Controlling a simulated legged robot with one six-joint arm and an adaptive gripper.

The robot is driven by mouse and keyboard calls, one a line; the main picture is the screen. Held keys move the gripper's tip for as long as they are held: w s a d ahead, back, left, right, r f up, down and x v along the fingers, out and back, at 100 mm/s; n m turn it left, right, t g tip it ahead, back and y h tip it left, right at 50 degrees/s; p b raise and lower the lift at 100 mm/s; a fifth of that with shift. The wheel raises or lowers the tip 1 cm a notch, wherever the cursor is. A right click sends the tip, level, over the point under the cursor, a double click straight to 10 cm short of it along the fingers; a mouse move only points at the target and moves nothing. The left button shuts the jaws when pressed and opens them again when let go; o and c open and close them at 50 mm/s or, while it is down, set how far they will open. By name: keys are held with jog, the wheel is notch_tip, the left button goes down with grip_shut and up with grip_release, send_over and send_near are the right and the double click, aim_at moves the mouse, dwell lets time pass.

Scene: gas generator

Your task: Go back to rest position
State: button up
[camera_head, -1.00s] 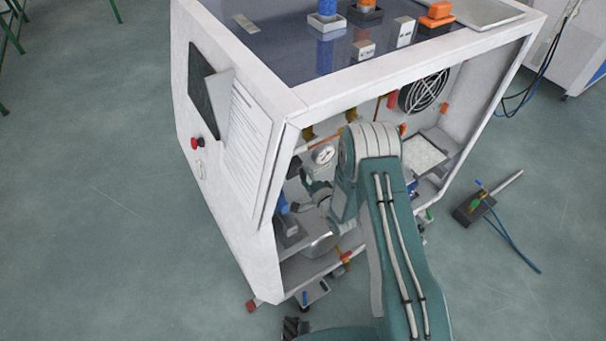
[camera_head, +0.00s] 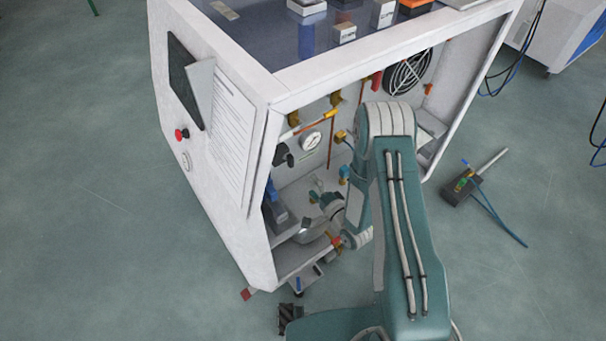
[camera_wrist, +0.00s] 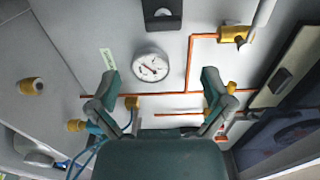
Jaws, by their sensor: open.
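My gripper (camera_wrist: 158,84) is open in the wrist view, its two fingers spread with nothing between them. It faces the back panel of the gas generator, with a round pressure gauge (camera_wrist: 150,67) and orange pipes ahead. In the head view my gripper (camera_head: 325,202) is small and partly hidden by my arm, low in the generator's open front. The generator (camera_head: 205,150) is a white cabinet with a dark top. The same gauge (camera_head: 311,140) shows above the gripper. I cannot tell the exact gap between fingers and pipes.
The cabinet's side frame (camera_head: 262,200) stands left of my arm, and its top edge (camera_head: 390,50) lies beyond it. A fan (camera_head: 408,72) is at the back right. A small device with a blue hose (camera_head: 462,190) lies on the floor at right. Floor around is mostly clear.

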jog(key=shift+s+d, duration=0.25)
jog(key=shift+s, duration=0.1)
dwell(0.3)
